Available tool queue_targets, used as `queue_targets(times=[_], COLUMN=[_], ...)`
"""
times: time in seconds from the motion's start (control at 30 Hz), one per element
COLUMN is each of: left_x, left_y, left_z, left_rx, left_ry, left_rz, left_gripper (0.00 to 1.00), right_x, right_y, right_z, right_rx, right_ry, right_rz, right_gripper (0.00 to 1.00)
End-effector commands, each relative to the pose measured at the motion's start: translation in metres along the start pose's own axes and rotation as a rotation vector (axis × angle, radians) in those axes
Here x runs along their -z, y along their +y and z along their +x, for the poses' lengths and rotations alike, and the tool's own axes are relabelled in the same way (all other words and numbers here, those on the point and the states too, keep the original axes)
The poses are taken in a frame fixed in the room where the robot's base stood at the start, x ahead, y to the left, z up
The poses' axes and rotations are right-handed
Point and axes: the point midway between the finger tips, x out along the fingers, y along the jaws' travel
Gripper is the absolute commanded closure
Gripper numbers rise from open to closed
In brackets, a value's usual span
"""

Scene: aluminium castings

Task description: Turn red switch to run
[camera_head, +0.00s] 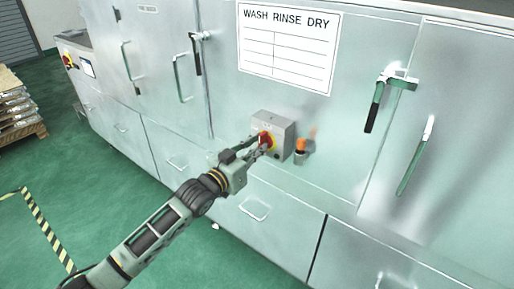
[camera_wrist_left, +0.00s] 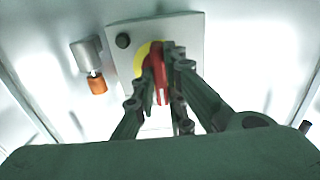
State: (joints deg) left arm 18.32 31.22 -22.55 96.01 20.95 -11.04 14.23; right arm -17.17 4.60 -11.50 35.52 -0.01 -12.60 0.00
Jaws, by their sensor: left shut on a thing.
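The red switch (camera_head: 265,140) sits on a grey box on the front of a metal cabinet. In the left wrist view the red switch (camera_wrist_left: 158,70) is a red handle over a yellow disc (camera_wrist_left: 142,56). My left gripper (camera_head: 262,147) reaches up to it from the lower left. In the left wrist view my left gripper (camera_wrist_left: 165,72) has its fingers on both sides of the red handle, shut on it. The fingers hide part of the handle and disc, and I cannot read any run marking. My right gripper is not in view.
The grey switch box (camera_head: 284,126) also has a dark round button (camera_wrist_left: 123,41). A metal cup with an orange part (camera_head: 301,146) is mounted beside it. Cabinet door handles (camera_head: 388,98) stick out at the right. A pallet of castings (camera_head: 18,105) stands at the far left on green floor.

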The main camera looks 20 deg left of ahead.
Motion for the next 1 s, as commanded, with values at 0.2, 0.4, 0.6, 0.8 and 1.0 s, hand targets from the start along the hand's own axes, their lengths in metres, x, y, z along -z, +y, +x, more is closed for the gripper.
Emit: queue_targets(times=[0.2, 0.4, 0.6, 0.8, 1.0], left_x=[-0.0038, -0.004, -0.0028, -0.0014, -0.0014], left_y=[0.0005, 0.0004, 0.0003, 0.0002, 0.0001], left_z=[-0.0004, -0.0005, -0.0004, -0.0002, -0.0037], left_rx=[0.0, 0.0, 0.0, 0.0, 0.0], left_ry=[-0.008, -0.008, -0.005, -0.003, -0.002], left_rz=[0.012, 0.012, 0.011, 0.009, 0.009], left_gripper=[1.0, 1.0, 0.73, 0.7, 0.7], right_x=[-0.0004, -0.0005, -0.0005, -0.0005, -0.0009], right_y=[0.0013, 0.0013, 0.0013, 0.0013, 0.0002], right_z=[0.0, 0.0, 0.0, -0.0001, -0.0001], right_rx=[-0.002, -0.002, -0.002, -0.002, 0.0], right_ry=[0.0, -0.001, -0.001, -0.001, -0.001], right_rz=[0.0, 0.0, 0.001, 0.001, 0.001], right_gripper=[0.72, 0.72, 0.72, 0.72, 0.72])
